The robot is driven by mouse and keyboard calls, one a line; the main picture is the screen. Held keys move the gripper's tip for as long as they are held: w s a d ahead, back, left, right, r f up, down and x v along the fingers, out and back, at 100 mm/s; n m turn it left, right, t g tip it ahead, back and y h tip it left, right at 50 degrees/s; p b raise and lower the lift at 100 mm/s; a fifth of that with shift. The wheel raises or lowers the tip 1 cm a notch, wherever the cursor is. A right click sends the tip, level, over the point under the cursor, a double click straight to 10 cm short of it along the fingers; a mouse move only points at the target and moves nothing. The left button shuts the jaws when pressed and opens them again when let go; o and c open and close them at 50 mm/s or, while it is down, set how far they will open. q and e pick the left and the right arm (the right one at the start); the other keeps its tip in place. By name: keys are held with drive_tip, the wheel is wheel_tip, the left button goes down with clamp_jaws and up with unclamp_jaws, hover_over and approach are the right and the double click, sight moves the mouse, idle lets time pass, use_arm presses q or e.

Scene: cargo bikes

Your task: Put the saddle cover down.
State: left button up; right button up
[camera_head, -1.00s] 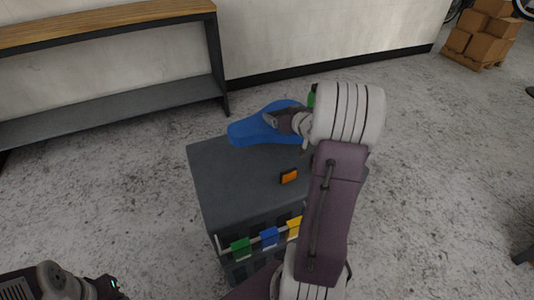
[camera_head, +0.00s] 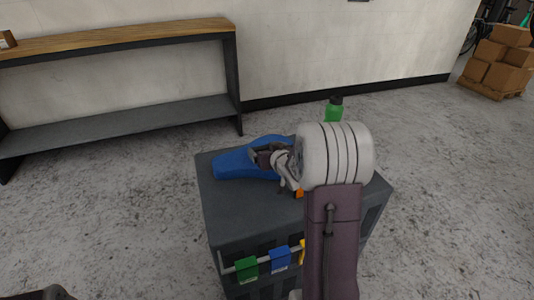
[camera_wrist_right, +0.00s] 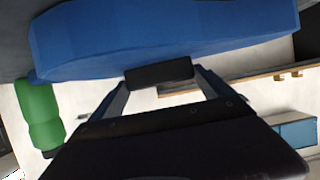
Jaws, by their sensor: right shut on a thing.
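The blue saddle cover (camera_head: 237,163) is at the back left of the dark grey box's top (camera_head: 235,208). I cannot tell whether it touches the top. My right gripper (camera_head: 262,157) is shut on the cover's right part, and my wrist hides some of that end. In the right wrist view the cover (camera_wrist_right: 170,38) spans the top of the picture, with the right gripper's fingertips (camera_wrist_right: 158,75) against its edge. My left gripper is not in view; only a bit of my left arm shows at the bottom left.
A green bottle (camera_head: 334,109) stands behind my right wrist. An orange object (camera_head: 299,193) on the box top is mostly hidden by my arm. Green (camera_head: 247,268) and blue (camera_head: 280,259) tags hang on the front rail. A wood-topped bench (camera_head: 120,39) stands against the wall.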

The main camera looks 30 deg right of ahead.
drive_tip(key=shift+f, duration=0.1)
drive_tip(key=o, duration=1.2)
drive_tip(key=shift+s+r, duration=0.15)
drive_tip(key=shift+r, duration=0.15)
drive_tip(key=p+v, duration=0.1)
drive_tip(key=v, duration=0.3)
drive_tip(key=p+v, duration=0.2)
drive_tip(key=v, duration=0.1)
drive_tip(key=shift+s+r, duration=0.25)
drive_tip(key=shift+r, duration=0.15)
drive_tip(key=b+v, duration=0.3)
drive_tip(key=v, duration=0.1)
drive_tip(key=shift+a+f+b, duration=0.1)
drive_tip(key=shift+f+b, duration=0.2)
drive_tip(key=shift+b, duration=0.1)
